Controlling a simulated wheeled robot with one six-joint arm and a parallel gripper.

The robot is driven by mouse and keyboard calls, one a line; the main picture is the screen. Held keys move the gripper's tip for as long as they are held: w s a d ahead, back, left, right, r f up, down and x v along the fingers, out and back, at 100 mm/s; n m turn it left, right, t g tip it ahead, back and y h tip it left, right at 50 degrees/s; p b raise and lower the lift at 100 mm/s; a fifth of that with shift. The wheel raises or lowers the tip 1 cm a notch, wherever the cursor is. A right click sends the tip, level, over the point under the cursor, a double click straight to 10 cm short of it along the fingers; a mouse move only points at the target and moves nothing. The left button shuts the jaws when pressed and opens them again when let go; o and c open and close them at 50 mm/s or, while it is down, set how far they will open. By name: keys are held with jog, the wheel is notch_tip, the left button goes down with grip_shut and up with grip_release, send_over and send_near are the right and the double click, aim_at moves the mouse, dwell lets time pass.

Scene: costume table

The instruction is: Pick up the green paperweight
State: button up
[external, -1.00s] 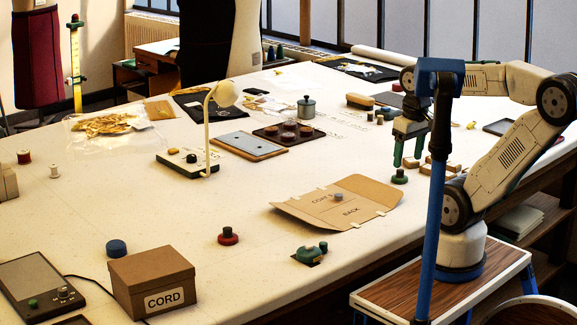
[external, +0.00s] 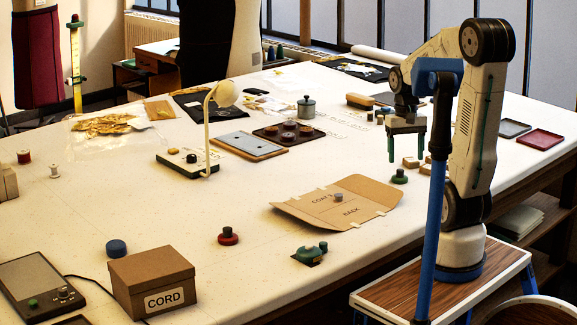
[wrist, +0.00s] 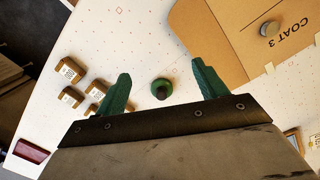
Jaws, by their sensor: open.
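The green paperweight (external: 399,177), a round green disc with a dark knob, stands upright on the white table right of the brown pattern card in the external view. In the wrist view the green paperweight (wrist: 161,83) lies between the two green fingers, a little beyond the gripper's dark bar. My gripper (external: 406,157) is open and empty, pointing down, and hangs above the paperweight without touching it. In the wrist view my gripper (wrist: 161,70) has its fingers spread wide on both sides of it.
Small wooden blocks (external: 411,162) stand close behind and right of the paperweight; they also show in the wrist view (wrist: 71,97). The brown card (external: 290,208) bears a grey-topped weight (external: 338,196). A red weight (external: 228,237) and a CORD box (external: 150,281) stand nearer.

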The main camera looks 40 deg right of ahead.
aim_at(400, 170)
jog(key=w+d+m, duration=0.1)
jog(key=w+d+f, duration=0.1)
jog(key=w+d, duration=0.1)
jog(key=w+d+f+m, duration=0.1)
jog(key=w+d, duration=0.1)
jog(key=shift+w+d+m+t, duration=0.25)
jog(key=shift+m+t, duration=0.05)
jog(key=shift+w+d+r+m, duration=0.1)
jog(key=shift+w+m, duration=0.2)
notch_tip(400, 170, down, 8)
jog(key=shift+w+r, duration=0.1)
jog(key=shift+r, duration=0.1)
jog(key=c, duration=1.2)
